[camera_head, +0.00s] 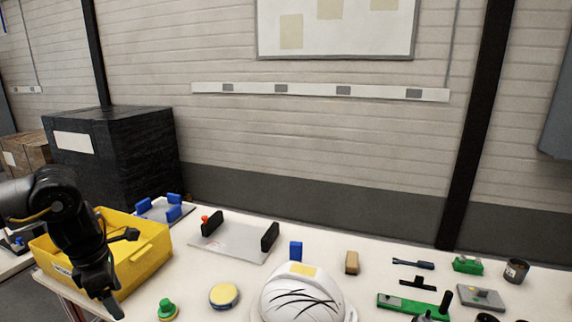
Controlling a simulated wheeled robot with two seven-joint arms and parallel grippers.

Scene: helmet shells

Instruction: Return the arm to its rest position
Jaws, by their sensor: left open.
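My left arm comes in from the left, and its black gripper (108,298) points down in front of the yellow crate (148,262). The gripper is open, with nothing seen between its fingers. A white helmet shell (278,297) with black lines and a yellow patch on top sits at the front middle of the table, well to the right of the gripper. The bottom of the shell is cut off by the picture edge.
On the white table (370,290) are a grey plate with black blocks (235,241), a round yellow-topped tin (223,295), a green knob (166,308), a blue block (296,251) and a tan block (352,262). Green tools and a dark cup (516,270) stand at right.

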